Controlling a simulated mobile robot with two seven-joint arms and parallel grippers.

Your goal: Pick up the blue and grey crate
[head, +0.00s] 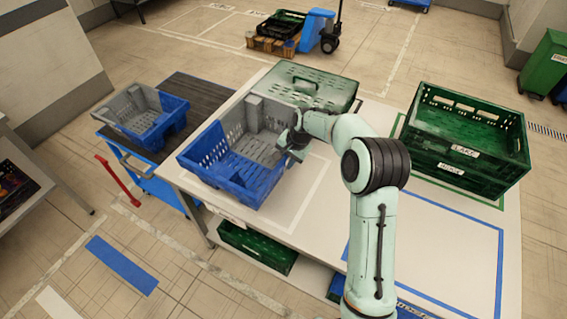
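One blue and grey crate (232,180) sits on the white table, its front half blue and its back half grey; it looks empty. A second blue and grey crate (157,128) sits on the dark top of a blue cart to the left. My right gripper (284,158) is at the right side wall of the table crate, by its rim. The fingertips are small and partly hidden against the crate, so I cannot tell whether they are closed on the rim or only beside it. My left gripper is not in view.
A closed green crate (307,86) stands behind the table crate. Stacked green crates (455,165) stand on the table's right. The white table (435,235) has free room at front right, inside a blue outline. A green crate (257,249) is on the lower shelf.

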